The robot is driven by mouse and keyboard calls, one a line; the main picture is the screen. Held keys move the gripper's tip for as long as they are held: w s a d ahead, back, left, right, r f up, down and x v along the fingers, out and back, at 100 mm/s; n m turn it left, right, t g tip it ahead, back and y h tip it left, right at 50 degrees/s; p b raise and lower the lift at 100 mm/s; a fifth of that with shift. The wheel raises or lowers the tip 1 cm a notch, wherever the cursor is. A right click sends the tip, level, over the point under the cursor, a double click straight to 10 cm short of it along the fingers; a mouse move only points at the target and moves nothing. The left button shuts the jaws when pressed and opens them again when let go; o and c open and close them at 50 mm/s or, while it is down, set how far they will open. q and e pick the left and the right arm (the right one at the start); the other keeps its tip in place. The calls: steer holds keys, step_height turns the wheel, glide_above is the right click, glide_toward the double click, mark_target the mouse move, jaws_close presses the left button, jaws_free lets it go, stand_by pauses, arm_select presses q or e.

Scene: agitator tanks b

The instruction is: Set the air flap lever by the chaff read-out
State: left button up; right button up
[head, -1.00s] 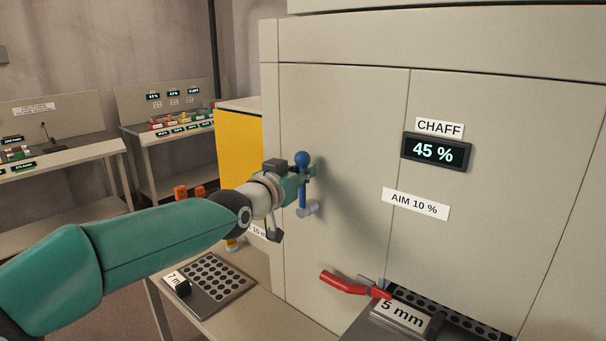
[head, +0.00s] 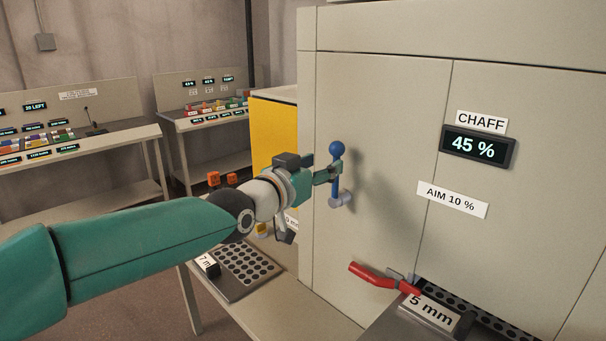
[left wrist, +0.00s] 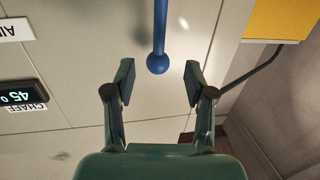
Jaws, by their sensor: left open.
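The chaff read-out (head: 475,147) on the cabinet front shows 45 %. A label (head: 452,199) below it says AIM 10 %. The air flap lever (head: 335,178), a blue rod with a ball on top, stands about upright on a grey pivot on the cabinet front. My left gripper (head: 331,170) is at the lever in the head view. In the left wrist view the lever (left wrist: 160,25) has its ball between the open fingertips of my left gripper (left wrist: 159,70), with gaps on both sides. The read-out (left wrist: 18,97) shows upside down there. My right gripper is out of view.
A red handle (head: 383,278) sticks out low on the cabinet, beside a 5 mm screen (head: 430,312). A perforated screen (head: 247,268) lies on the bench left of the cabinet. A yellow panel (head: 274,133) and two consoles with displays stand farther back.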

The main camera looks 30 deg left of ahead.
arm_select(q)
steer(key=s, duration=0.6)
steer(key=shift+a+r, duration=0.1)
steer(key=shift+r, duration=0.05)
